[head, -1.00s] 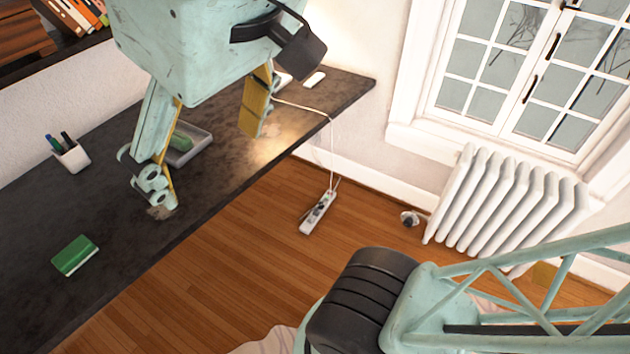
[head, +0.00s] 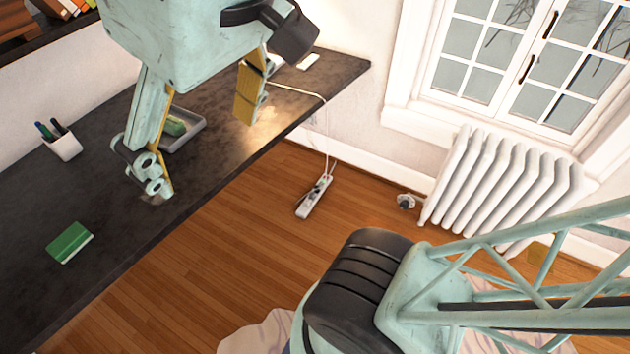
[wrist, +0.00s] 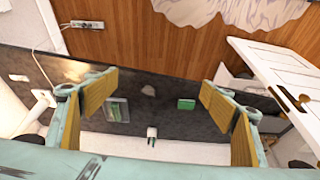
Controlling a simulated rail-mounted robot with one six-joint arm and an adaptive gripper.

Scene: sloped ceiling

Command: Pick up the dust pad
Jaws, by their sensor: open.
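A green block with a pale edge (head: 70,242) lies on the dark desk at the left, and it also shows in the wrist view (wrist: 186,104). A second green piece (head: 176,127) sits in a shallow grey tray (head: 196,139), also in the wrist view (wrist: 117,100). I cannot tell for sure which green piece is the dust pad. My gripper (head: 203,150) is open and empty, above the desk, with its yellow-lined fingers wide apart. In the wrist view (wrist: 158,92), both green pieces appear between the fingers, well beyond them.
A white cup with pens (head: 63,146) stands on the desk near the wall. A white card-like item (head: 308,61) lies at the desk's far end. A power strip (head: 314,196) lies on the floor, its cord rising to the desk. A radiator (head: 505,190) stands under the window.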

